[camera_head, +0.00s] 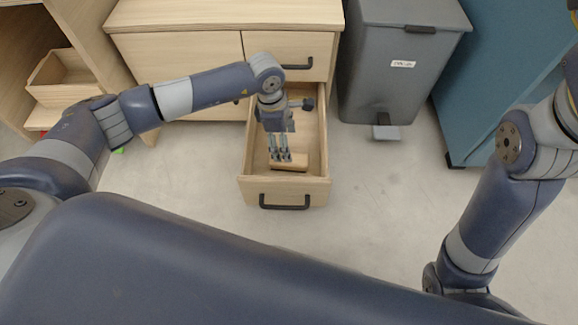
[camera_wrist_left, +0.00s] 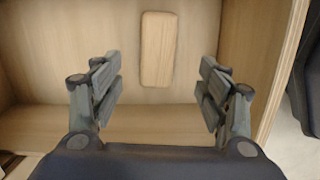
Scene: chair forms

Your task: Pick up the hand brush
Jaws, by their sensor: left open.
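The hand brush shows as a light wooden block (camera_wrist_left: 158,48) lying in the open drawer; no bristles are visible from above. In the head view the wooden block (camera_head: 289,166) lies near the drawer's front, partly behind my fingers. My left gripper (camera_head: 281,157) points down into the drawer (camera_head: 322,176). In the left wrist view my left gripper (camera_wrist_left: 160,85) is open and empty, its fingers apart on either side of the block's line, with the block ahead between them. The right arm shows at the right, but its gripper is not visible.
The drawer belongs to a wooden cabinet (camera_head: 180,50); its walls stand close around my gripper. A grey pedal bin (camera_head: 395,75) stands to the right, near a blue cabinet (camera_head: 480,95). A wooden shelf with a box (camera_head: 62,72) is at the left. The floor before the drawer is clear.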

